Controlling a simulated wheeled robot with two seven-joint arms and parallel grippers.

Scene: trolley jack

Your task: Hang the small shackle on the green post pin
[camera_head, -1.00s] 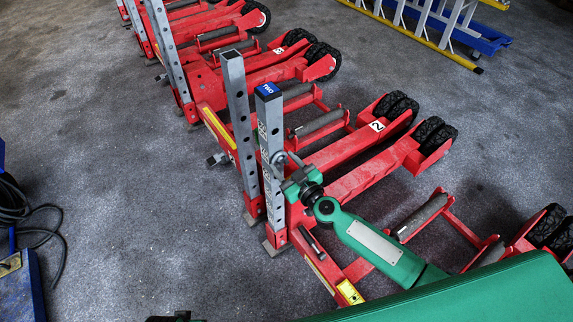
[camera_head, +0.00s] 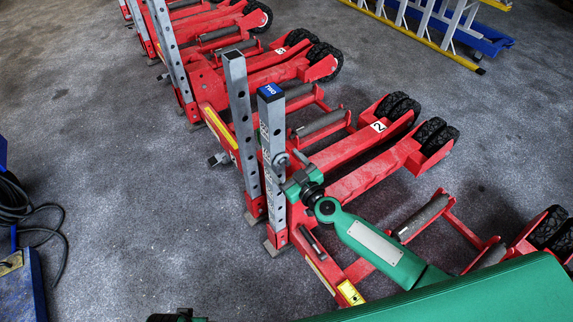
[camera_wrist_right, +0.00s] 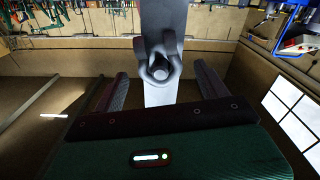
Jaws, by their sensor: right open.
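A small grey shackle (camera_wrist_right: 158,55) sits against the face of a grey steel post (camera_wrist_right: 163,14) in the right wrist view, around a round pin end (camera_wrist_right: 160,73). In the head view the shackle (camera_head: 281,160) is a small grey shape on the post with the blue "TWO" cap (camera_head: 272,115). No green pin colour shows. My right gripper (camera_wrist_right: 160,92) is open, with one finger on each side of the post and shackle, apart from both. In the head view the right gripper (camera_head: 296,176) is beside the post. A dark part at the bottom edge may be my left gripper (camera_head: 178,316); its jaws are unclear.
A second perforated post (camera_head: 240,115) stands close to the left. Red wheeled jacks (camera_head: 350,160) fill the middle and right. A ladder (camera_head: 425,30) lies at the back right, and a black cable (camera_head: 50,235) is at the left. The floor (camera_head: 130,190) between is clear.

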